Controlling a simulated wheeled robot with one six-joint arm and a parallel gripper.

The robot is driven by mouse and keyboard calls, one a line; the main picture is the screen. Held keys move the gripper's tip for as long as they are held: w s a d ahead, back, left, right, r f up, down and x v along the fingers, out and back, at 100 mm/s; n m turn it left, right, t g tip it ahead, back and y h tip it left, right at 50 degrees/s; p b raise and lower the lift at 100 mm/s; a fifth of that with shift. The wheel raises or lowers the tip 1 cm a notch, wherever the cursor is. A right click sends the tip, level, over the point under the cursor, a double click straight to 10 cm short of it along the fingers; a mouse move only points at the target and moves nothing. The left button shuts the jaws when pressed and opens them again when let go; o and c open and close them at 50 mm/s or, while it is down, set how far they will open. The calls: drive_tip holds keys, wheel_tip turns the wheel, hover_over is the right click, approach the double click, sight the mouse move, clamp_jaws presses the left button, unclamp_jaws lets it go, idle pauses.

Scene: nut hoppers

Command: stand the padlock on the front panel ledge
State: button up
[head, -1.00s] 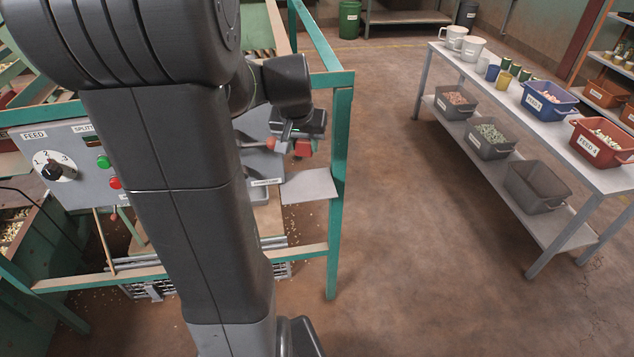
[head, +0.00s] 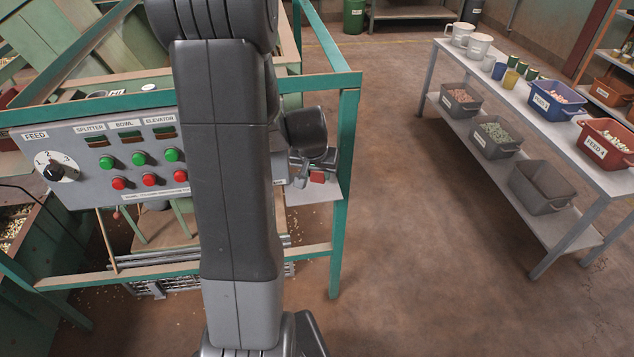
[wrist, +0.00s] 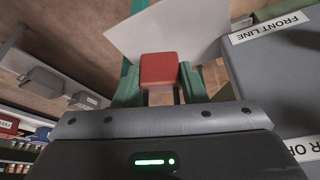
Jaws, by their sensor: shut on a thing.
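The red padlock (head: 317,177) is held in my gripper (head: 303,172) at the right end of the control panel. In the wrist view the padlock (wrist: 159,69) shows as a red block beyond the gripper body, with its shackle hidden. My gripper is shut on it. The pale grey front panel ledge (head: 328,192) sticks out near the green corner post, and the padlock overlaps it in the picture. The wrist view also shows the ledge (wrist: 180,30) behind the padlock. I cannot tell whether the two touch.
The grey control panel (head: 75,140) with knob and red and green buttons is left of my arm. A green frame post (head: 345,170) stands close to the gripper's right. The floor beyond is open, up to a table (head: 570,125) with bins and mugs.

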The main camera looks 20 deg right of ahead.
sight(317, 180)
drive_tip(key=shift+f, duration=1.9)
drive_tip(key=shift+b, duration=0.3)
drive_tip(key=shift+f, duration=0.2)
drive_tip(key=o, duration=1)
drive_tip(key=shift+o, duration=0.2)
drive_tip(key=shift+r, duration=0.2)
drive_tip(key=shift+r, duration=0.25)
drive_tip(key=v, duration=1.1)
drive_tip(key=shift+r+p, duration=0.25)
drive_tip(key=shift+p, duration=0.15)
drive_tip(key=shift+s, duration=0.1)
